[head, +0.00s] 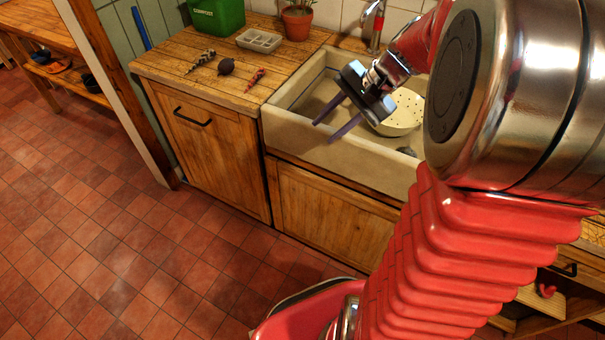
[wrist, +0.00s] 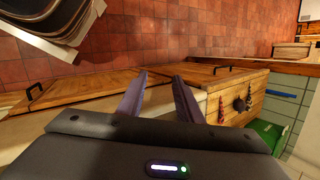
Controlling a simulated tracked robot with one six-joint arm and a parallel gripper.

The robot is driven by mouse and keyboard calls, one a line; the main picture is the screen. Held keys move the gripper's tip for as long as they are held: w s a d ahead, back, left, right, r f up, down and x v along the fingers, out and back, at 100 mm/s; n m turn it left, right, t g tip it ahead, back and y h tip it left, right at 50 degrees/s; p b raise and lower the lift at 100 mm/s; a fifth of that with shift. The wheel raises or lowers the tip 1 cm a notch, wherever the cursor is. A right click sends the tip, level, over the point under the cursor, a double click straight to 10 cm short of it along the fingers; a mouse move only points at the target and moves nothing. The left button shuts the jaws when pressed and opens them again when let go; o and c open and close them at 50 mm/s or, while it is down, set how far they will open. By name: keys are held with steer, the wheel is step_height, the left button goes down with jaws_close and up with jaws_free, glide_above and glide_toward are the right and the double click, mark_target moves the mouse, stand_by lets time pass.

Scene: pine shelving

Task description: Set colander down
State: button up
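The colander (head: 403,112) is a cream bowl with small holes. It rests in the sink (head: 291,119), partly hidden behind my gripper and arm in the head view. My gripper (head: 329,131) is over the sink's front left part, to the left of the colander and apart from it. Its two purple-grey fingers are spread with nothing between them. The wrist view also shows the open fingers of my gripper (wrist: 159,88), pointing towards the cabinet fronts and floor. The colander does not show in the wrist view.
Left of the sink, the wooden counter (head: 165,66) holds several small items, a grey tray (head: 259,41), a potted plant (head: 297,22) and a green bin (head: 216,16). A tap (head: 375,25) stands behind the sink. The tiled floor (head: 110,240) at left is clear.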

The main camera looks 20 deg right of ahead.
steer(key=s+a+r+n+t+h, duration=0.1)
steer(key=s+a+r+n+h, duration=0.1)
steer(key=s+a+n, duration=0.4)
steer(key=s+a+r+n+h, duration=0.3)
steer(key=s+a+n, duration=0.3)
steer(key=s+a, duration=0.1)
steer(key=shift+s+a+t, duration=0.15)
steer(key=shift+s+t, duration=0.25)
steer(key=shift+s, duration=0.4)
